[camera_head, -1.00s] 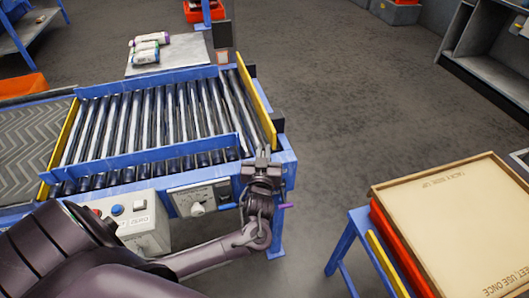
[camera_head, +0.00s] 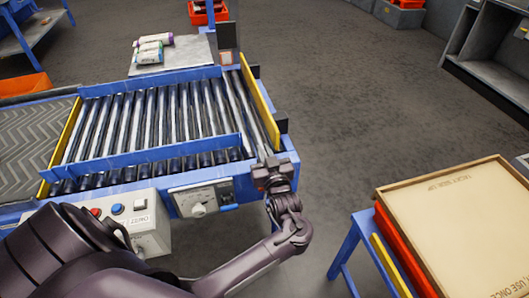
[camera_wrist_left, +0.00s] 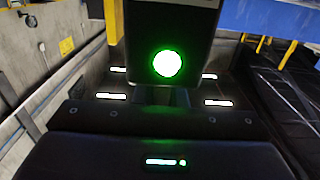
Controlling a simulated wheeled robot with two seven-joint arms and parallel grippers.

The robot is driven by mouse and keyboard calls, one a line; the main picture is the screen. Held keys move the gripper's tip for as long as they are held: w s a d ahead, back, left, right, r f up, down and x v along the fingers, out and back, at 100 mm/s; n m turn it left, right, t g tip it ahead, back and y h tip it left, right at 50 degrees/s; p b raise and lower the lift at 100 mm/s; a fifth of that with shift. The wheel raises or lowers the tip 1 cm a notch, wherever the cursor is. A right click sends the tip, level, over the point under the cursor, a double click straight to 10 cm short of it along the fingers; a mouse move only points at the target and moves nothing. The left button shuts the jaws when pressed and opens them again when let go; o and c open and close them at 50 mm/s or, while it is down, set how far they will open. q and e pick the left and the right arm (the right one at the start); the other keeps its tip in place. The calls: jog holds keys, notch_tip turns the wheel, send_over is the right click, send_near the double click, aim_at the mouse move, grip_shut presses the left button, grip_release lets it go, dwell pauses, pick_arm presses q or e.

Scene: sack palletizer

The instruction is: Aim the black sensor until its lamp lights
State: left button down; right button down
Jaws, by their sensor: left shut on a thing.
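The black sensor (camera_wrist_left: 172,25) fills the top middle of the left wrist view, close in front of my left gripper. Its round lamp (camera_wrist_left: 167,63) glows bright green. My left gripper (camera_wrist_left: 165,96) is shut on the sensor's lower part; the fingertips are mostly hidden in the dark below it. In the head view my left gripper (camera_head: 270,172) is at the near right corner of the roller conveyor (camera_head: 150,120), where the sensor is hard to tell from the dark gripper. My right gripper is in neither view.
A control box (camera_head: 137,220) with red and blue buttons and a panel with a white knob (camera_head: 199,209) sit along the conveyor's near side. Open floor (camera_head: 370,120) lies between.

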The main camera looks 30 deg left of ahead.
pick_arm(q)
jog(key=c, duration=1.5)
grip_release()
jog(key=shift+s+d+f, duration=0.1)
jog(key=shift+s+d, duration=0.15)
jog(key=shift+d, duration=0.05)
jog(key=b+v, duration=0.1)
jog(key=v, duration=0.6)
